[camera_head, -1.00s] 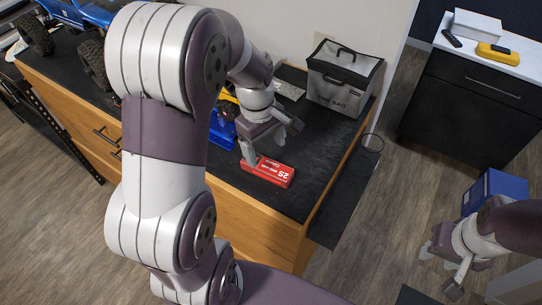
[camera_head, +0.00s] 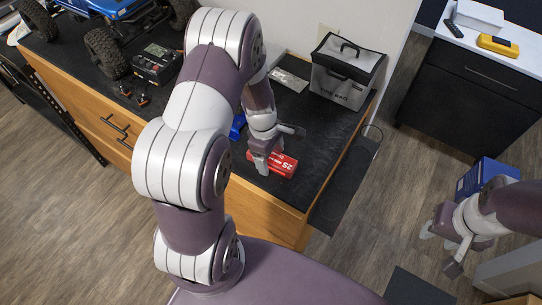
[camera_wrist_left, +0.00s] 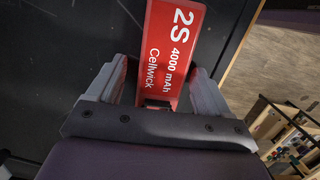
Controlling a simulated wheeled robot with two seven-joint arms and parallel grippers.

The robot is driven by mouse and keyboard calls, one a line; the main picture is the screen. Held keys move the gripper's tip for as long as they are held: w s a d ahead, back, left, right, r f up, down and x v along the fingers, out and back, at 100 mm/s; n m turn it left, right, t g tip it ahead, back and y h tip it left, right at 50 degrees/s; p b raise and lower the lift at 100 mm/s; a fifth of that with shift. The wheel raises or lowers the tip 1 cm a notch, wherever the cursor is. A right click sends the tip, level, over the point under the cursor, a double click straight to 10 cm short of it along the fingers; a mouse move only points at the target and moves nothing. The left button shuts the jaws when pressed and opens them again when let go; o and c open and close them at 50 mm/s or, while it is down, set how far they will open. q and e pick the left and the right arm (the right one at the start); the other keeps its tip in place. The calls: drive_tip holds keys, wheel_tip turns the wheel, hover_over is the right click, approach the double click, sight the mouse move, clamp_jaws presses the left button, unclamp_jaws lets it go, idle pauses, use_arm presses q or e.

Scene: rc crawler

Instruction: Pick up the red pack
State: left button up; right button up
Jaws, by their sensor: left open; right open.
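The red pack (camera_head: 286,166) lies flat on the dark top of the bench near its front edge. In the left wrist view the red pack (camera_wrist_left: 175,40) shows white "2S 4000 mAh Cellwick" lettering. My left gripper (camera_head: 268,162) is at the pack's left end and covers part of it. In the left wrist view my open left gripper (camera_wrist_left: 160,75) has one finger on each side of the pack's near end. Whether either finger touches it is unclear. My right gripper (camera_head: 447,252) is open and empty, away from the bench above the floor.
A blue crawler (camera_head: 115,15), a black charger (camera_head: 157,62) and a grey bag (camera_head: 345,72) stand on the bench (camera_head: 315,125). A blue box (camera_head: 490,175) is near my right arm. A dark cabinet (camera_head: 465,90) holds a yellow device (camera_head: 497,45).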

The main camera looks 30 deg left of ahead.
use_arm(q)
drive_tip(key=shift+s+d+r, duration=0.1)
drive_tip(key=shift+d, duration=0.1)
drive_tip(key=c, duration=1.2)
drive_tip(key=shift+a, duration=0.1)
drive_tip(key=shift+c, duration=0.5)
